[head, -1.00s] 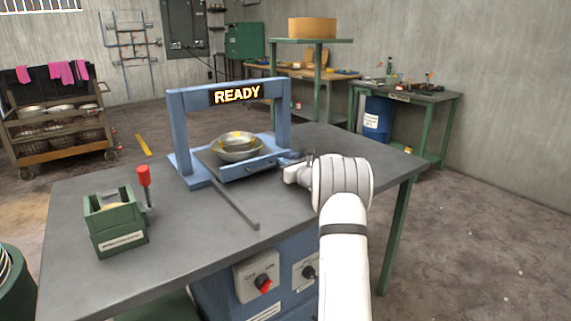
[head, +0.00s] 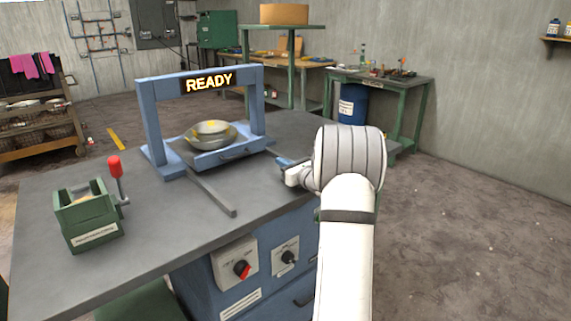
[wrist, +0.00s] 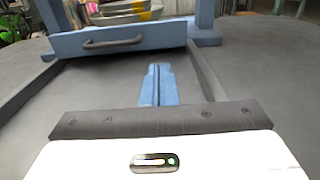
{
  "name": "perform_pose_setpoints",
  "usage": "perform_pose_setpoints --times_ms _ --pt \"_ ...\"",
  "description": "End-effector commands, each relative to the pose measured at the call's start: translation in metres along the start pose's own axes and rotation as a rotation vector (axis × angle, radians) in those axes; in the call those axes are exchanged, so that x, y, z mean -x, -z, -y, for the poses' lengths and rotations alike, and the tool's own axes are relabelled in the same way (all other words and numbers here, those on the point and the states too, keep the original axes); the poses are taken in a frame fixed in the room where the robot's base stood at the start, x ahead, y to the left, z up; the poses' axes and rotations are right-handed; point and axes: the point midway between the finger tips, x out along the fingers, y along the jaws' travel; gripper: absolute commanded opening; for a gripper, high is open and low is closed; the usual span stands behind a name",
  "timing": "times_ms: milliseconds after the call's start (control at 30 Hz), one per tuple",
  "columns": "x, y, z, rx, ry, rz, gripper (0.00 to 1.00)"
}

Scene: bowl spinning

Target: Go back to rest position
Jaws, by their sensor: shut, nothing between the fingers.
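My gripper (wrist: 158,84) shows in the wrist view with its two blue fingers together and nothing between them. It points toward the front of a blue drawer (wrist: 110,42) with a dark handle, and a gap of grey table lies between. In the head view my gripper (head: 282,161) is at the right of the blue frame (head: 150,125), over the grey table, partly hidden by my white arm. A metal bowl with yellow patches (head: 211,140) sits on the drawer under the frame's lit READY sign (head: 209,82).
A green box (head: 90,222) with a red-knobbed lever (head: 115,168) stands on the left of the table (head: 130,240). A grey bar (head: 212,195) lies in front of the drawer. Knobs (head: 242,268) are on the blue cabinet below. Floor (head: 470,230) at the right is clear.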

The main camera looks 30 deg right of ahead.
Motion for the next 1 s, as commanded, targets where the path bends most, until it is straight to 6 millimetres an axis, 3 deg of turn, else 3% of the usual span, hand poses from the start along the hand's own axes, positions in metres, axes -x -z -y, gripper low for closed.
perform_pose_setpoints --times_ms 300,433,567,667,800,900,1000 --pt "0.009 -0.002 -0.002 0.005 -0.005 -0.001 0.0" --pt "0.007 -0.015 -0.026 0.057 -0.061 -0.026 0.0" --pt "0.008 -0.047 -0.092 0.209 -0.223 -0.092 0.0" --pt "0.021 -0.074 -0.164 0.398 -0.411 -0.157 0.0" --pt "0.063 -0.102 -0.258 0.713 -0.7 -0.232 0.0" --pt "0.105 -0.117 -0.31 0.952 -0.906 -0.265 0.0" --pt "0.152 -0.128 -0.348 1.198 -1.106 -0.28 0.0"
